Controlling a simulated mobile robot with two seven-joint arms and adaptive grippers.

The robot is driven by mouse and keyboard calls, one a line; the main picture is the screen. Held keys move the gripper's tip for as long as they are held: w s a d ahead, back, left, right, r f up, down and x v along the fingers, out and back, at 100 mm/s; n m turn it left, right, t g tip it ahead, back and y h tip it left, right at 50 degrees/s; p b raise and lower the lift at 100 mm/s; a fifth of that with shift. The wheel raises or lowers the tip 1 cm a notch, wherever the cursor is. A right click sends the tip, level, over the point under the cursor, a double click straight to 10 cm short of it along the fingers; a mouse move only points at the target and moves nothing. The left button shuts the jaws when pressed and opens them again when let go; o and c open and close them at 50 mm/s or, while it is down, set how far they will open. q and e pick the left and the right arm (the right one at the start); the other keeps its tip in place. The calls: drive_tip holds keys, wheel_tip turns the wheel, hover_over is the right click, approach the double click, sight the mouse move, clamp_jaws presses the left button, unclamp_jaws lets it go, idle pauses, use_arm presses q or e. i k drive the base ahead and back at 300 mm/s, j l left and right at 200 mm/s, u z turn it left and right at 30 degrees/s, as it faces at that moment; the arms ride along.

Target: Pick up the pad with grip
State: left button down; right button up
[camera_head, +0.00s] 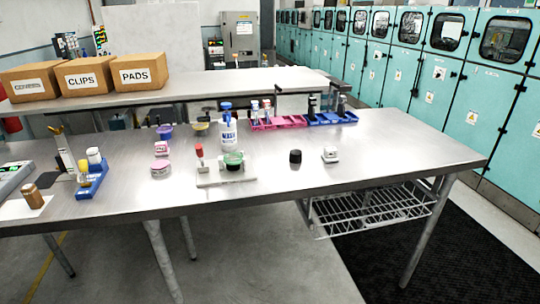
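No label marks the pad with grip, and I cannot tell for sure which item it is. A small pale block with a darker top part (330,155) sits on the right half of the metal table (400,150). A short black round piece (295,157) stands just left of it. A cardboard box labelled PADS (138,70) stands on the raised shelf at the back left; its inside is hidden. Neither of my grippers shows in the head view.
A white plate (210,180) carries a red-topped piece and a green-topped jar. A white and blue bottle (228,130), pink rack (275,124) and blue rack (330,118) stand behind. A blue tray (92,182) is at left. The table's right end is clear.

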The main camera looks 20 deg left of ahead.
sight(330, 154)
drive_tip(key=i+l+u, duration=0.15)
drive_tip(key=l, duration=0.3)
drive_tip(key=i+l+u, duration=0.15)
drive_tip(key=l, duration=0.35)
drive_tip(key=i+l+u, duration=0.2)
drive_tip(key=l, duration=0.25)
drive_tip(key=l+u, duration=0.15)
drive_tip(key=l, duration=0.35)
